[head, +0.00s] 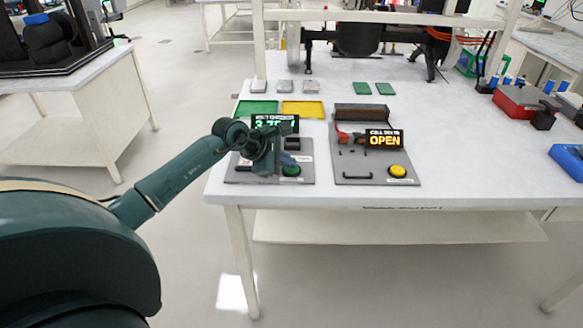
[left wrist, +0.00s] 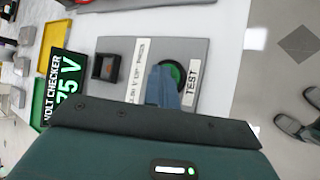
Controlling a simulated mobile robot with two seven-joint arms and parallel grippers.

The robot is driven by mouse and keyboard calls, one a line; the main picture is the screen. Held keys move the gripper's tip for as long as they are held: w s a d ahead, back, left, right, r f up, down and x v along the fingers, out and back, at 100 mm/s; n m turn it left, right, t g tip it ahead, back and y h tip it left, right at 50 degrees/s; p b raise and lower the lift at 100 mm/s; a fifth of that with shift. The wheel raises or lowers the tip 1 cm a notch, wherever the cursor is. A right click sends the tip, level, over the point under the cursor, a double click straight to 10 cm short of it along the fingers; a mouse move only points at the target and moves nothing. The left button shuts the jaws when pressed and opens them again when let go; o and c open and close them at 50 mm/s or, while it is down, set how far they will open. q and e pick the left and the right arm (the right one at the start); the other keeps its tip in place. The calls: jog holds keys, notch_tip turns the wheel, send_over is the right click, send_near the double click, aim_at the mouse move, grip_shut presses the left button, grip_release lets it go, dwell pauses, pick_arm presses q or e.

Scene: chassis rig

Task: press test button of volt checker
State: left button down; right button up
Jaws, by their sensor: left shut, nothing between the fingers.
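The volt checker (head: 304,176) is a grey panel at the front left of the table. Its black display (head: 288,121) shows green digits, partly hidden by my arm; the left wrist view shows "75 V" on the display (left wrist: 66,80). The green test button (head: 291,171) sits at the panel's front; in the left wrist view the button (left wrist: 177,70) is in a black ring beside a "TEST" label (left wrist: 192,84). My left gripper (head: 289,160) is shut and empty, its blue-grey fingertips at the button and covering part of it. I cannot tell whether they touch it. My right gripper is out of view.
A second grey tester (head: 378,180) reading "OPEN" with a yellow button (head: 397,171) stands just right. Green (head: 257,106) and yellow (head: 303,108) trays lie behind the volt checker. A red box (head: 524,101) is at the right. The table front between is clear.

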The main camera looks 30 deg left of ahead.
aim_at(288, 170)
pick_arm(q)
jog(key=shift+r+p, duration=0.3)
jog(key=shift+r, duration=0.45)
jog(key=shift+r, duration=0.1)
jog(key=shift+r+p, duration=1.5)
jog(key=shift+r, duration=0.95)
